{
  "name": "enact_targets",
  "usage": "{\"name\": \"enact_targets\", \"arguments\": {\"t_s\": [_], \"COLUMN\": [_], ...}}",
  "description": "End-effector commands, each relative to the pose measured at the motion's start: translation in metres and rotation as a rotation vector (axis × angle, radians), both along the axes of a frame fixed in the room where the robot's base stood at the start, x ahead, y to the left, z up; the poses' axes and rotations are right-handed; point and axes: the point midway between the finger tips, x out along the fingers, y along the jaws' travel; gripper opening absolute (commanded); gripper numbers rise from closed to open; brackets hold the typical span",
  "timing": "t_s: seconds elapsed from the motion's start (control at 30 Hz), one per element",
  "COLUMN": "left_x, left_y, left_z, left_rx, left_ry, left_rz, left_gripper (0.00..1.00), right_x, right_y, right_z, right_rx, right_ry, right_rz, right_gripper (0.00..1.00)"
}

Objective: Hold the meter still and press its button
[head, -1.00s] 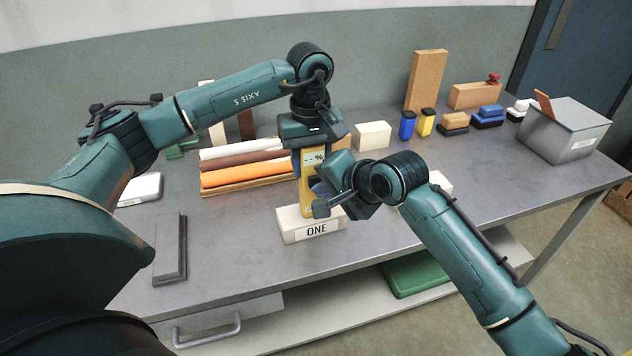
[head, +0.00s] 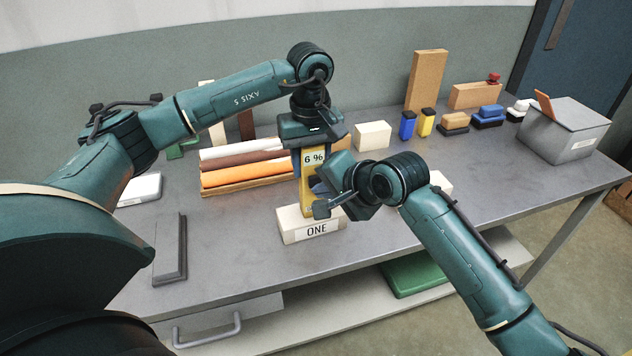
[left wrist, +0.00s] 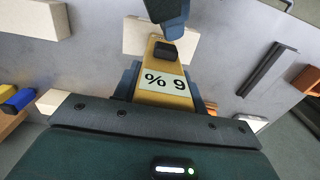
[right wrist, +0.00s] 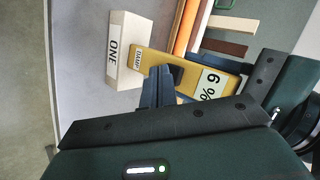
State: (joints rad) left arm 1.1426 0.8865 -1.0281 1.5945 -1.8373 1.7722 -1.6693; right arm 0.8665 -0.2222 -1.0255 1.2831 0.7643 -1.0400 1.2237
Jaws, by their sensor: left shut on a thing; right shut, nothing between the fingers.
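The yellow meter (head: 308,186) stands upright at the white block labelled ONE (head: 311,231). Its display (head: 314,158) reads 6 %. My left gripper (head: 312,163) is shut on the meter's upper part from above; its fingers flank the display in the left wrist view (left wrist: 166,88). The meter's dark button (left wrist: 167,51) is below the display. My right gripper (head: 320,187) is shut and empty, with its fingertips (right wrist: 158,76) at the button in the right wrist view. Whether they touch it is hard to tell.
Coloured rolls (head: 245,172) lie behind and left of the meter. A dark flat block (head: 170,248) lies at front left. Blue and yellow small blocks, stacked pads and a grey lidded box (head: 565,132) stand to the right. The table's front edge is close to the labelled block.

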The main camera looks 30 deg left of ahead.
Motion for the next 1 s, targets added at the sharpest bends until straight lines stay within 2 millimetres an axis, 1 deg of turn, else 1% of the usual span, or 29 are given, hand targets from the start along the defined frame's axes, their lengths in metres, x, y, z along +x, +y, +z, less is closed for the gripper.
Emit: {"name": "enact_targets", "arguments": {"t_s": [0.17,0.57,1.0], "left_x": [0.000,0.000,0.000], "left_y": [0.000,0.000,0.000], "left_z": [-0.001,-0.001,-0.001], "left_rx": [0.001,0.001,0.001], "left_ry": [0.002,0.002,0.002], "left_rz": [-0.001,0.000,0.000], "left_gripper": [0.13,0.13,0.13], "right_x": [-0.005,-0.007,-0.033], "right_y": [-0.006,-0.009,-0.040], "right_z": [0.000,0.000,-0.001], "right_rx": [0.000,-0.001,0.000], "right_ry": [0.000,0.000,0.000], "right_rz": [-0.001,0.000,0.000], "right_gripper": [0.00,0.00,0.00]}}
